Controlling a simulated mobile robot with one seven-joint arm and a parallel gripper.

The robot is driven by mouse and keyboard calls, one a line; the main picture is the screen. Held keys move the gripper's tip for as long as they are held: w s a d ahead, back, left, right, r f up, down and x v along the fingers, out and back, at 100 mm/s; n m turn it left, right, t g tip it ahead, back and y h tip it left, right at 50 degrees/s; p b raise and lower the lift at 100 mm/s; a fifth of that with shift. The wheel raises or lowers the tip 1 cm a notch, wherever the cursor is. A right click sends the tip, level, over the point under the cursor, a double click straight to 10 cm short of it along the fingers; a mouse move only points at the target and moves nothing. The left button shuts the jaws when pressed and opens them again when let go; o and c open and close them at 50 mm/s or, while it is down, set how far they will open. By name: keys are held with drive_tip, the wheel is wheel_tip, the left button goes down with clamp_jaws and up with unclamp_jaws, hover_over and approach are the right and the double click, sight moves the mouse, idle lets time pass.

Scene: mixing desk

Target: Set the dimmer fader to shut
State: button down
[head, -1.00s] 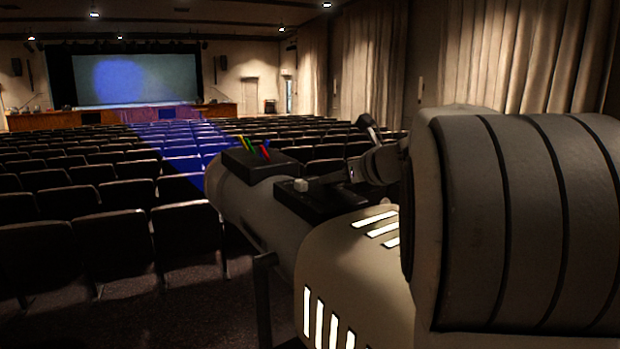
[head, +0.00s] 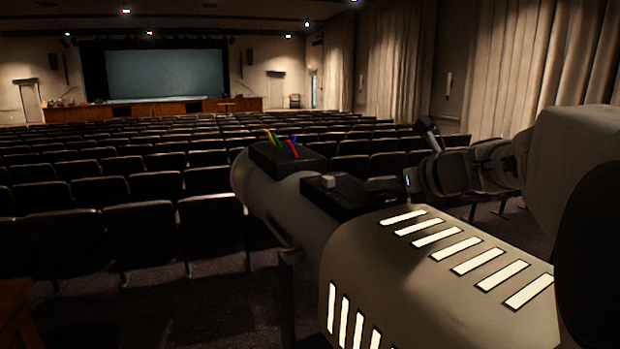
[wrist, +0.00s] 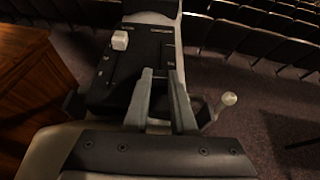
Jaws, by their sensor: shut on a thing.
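A pale spotlight body (head: 440,268) carries a black control panel (head: 334,196), which also shows in the wrist view (wrist: 105,95). A white knob (head: 328,181) sits on the panel's far left slot in the wrist view (wrist: 120,40). My gripper (head: 397,183) is low over the near right part of the panel. In the wrist view, my gripper (wrist: 162,85) has its two fingers close around the near end of the right-hand slot. The dimmer fader's cap is mostly hidden between them. The stage screen (head: 165,75) shows no blue light.
A black box with coloured levers (head: 287,150) stands farther along the spotlight. A round-ended handle (wrist: 229,98) sticks out at the right. Wooden furniture (wrist: 30,90) is at the left. Rows of dark seats (head: 140,230) fill the hall ahead.

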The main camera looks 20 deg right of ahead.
drive_tip(key=shift+s+f, duration=0.1)
drive_tip(key=c, duration=0.7)
unclamp_jaws()
drive_tip(key=shift+s, duration=0.1)
drive_tip(key=v, duration=1.7)
drive_tip(key=shift+d+r, duration=0.1)
drive_tip(key=shift+r, duration=0.2)
drive_tip(key=shift+s, duration=0.1)
